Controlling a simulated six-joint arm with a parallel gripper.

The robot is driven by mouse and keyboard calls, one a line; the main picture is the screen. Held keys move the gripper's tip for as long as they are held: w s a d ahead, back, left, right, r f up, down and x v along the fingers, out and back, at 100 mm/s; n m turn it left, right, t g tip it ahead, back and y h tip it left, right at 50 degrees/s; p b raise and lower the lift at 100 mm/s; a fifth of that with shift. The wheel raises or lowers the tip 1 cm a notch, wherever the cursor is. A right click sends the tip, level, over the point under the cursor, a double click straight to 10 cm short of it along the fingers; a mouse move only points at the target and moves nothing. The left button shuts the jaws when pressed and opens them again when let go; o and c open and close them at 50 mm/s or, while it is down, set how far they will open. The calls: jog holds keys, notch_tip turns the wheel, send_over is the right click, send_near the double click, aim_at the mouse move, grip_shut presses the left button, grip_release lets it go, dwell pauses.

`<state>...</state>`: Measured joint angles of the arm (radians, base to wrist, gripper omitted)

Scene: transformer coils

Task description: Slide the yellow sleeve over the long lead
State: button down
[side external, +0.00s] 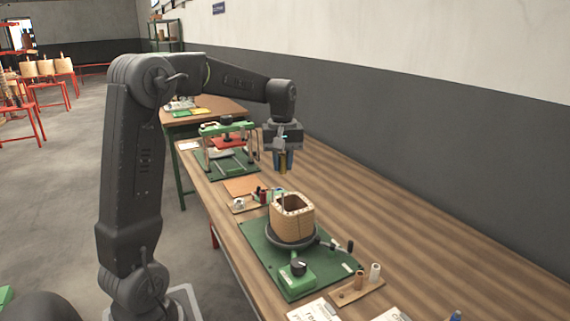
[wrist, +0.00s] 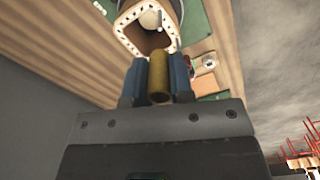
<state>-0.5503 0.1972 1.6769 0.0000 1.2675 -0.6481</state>
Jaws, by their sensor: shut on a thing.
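My gripper (side external: 283,155) is shut on the yellow sleeve (side external: 283,165), holding it upright in the air above and behind the coil. In the wrist view the yellow sleeve (wrist: 159,82) stands between the two blue fingers of my gripper (wrist: 160,72). The tan wound coil (side external: 293,222) sits on a round holder on a green base. A thin upright lead (side external: 283,202) shows at the coil's top left. In the wrist view a pale round end (wrist: 150,18), perhaps the lead's, shows by the coil rim (wrist: 126,22). The sleeve is apart from the coil.
A wooden block (side external: 350,293) holds a brown and a white tube at the front right. Small parts (side external: 262,195) lie behind the coil. A green-and-red fixture (side external: 228,150) stands farther back. Papers (side external: 314,310) lie in front. The bench (side external: 400,230) is clear toward the wall.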

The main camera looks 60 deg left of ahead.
jog(key=shift+f, duration=2.25)
jog(key=shift+f, duration=0.5)
jog(key=shift+f, duration=0.3)
jog(key=shift+f, duration=0.45)
jog(key=shift+f, duration=0.35)
jog(key=shift+f, duration=1.3)
jog(key=shift+f, duration=0.2)
dwell(0.3)
jog(key=c, duration=0.5)
grip_release()
